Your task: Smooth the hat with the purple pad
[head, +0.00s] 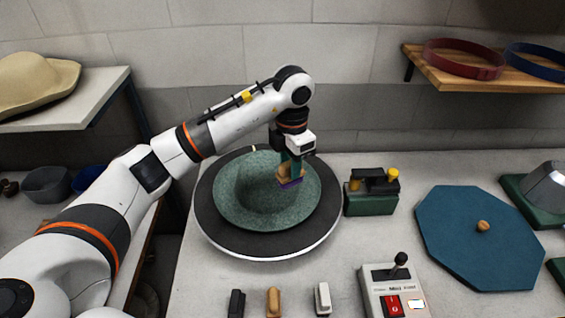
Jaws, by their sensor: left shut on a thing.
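The green hat (238,205) lies on a round dark turntable (270,242) with a pale rim, in the middle of the bench. My left gripper (291,165) points down over the right part of the hat. It is shut on a tan block with a purple pad (290,184) on its underside. The pad is at the hat's surface; I cannot tell whether it touches. My right gripper is not in view.
Several small handled pieces (273,302) and a control box (392,290) with a lever and red switch stand at the front. Right of the turntable are a green device (371,192) and a blue octagonal board (475,255) with a knob. A beige hat (36,82) lies on the left shelf.

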